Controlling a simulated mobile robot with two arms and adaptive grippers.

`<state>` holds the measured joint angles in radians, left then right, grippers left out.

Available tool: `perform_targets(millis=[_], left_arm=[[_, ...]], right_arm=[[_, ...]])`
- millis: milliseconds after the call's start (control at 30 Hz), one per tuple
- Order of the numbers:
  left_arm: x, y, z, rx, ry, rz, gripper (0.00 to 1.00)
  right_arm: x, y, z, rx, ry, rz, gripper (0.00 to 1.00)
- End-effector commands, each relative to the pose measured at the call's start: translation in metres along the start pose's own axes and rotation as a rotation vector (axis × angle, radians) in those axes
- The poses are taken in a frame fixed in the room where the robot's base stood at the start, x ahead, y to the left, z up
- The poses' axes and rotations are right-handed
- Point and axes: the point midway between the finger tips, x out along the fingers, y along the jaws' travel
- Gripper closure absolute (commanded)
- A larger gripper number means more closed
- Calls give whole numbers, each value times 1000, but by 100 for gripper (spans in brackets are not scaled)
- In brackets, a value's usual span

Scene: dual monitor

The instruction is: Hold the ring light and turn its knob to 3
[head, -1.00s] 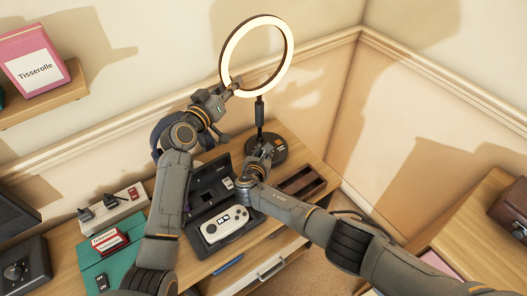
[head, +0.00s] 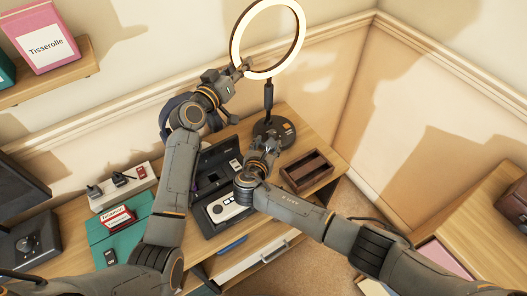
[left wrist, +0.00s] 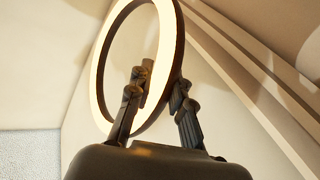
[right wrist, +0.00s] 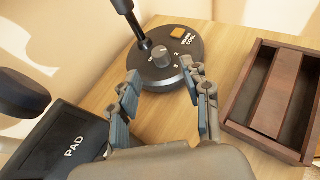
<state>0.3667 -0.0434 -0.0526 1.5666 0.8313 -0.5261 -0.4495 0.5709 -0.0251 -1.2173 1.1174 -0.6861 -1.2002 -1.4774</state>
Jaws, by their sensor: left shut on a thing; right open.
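The ring light has a glowing ring (head: 236,42) on a thin dark stem (head: 269,95) above a round black base (head: 287,129). My left gripper (head: 243,68) is shut on the ring's lower left edge; the left wrist view shows its fingers (left wrist: 160,86) on either side of the ring's rim (left wrist: 168,50). My right gripper (head: 271,144) is open at the base. In the right wrist view the grey knob (right wrist: 162,57) stands on the base, just beyond and between the open fingertips (right wrist: 161,78), apart from them. Marks around the knob are too small to read.
A brown wooden tray (head: 308,170) lies right of the base. An open black case with a white controller (head: 226,207) lies in front. A power strip (head: 120,187) and green folder (head: 115,235) are farther left. Walls stand behind and to the right.

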Motion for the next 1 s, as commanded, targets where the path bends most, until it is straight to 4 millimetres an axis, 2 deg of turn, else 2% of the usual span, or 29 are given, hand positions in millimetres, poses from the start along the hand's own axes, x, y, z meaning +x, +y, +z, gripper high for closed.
perform_targets(millis=[33, 200, 400, 767, 1000], left_arm=[[0, 1, 3, -2, -7, 2, 100], [0, 1, 3, -2, -7, 2, 100], [0, 1, 3, -2, -7, 2, 100], [0, 1, 4, -2, -8, 2, 100], [0, 1, 4, -2, -8, 2, 100]], right_arm=[[-10, 1, -1, 1, 2, 4, 52], [-36, 1, -1, 1, 2, 2, 52], [-49, 0, 0, 0, 0, 0, 52], [-49, -1, 0, -5, -1, 5, 52], [-38, -23, 5, -105, -7, 151, 52]])
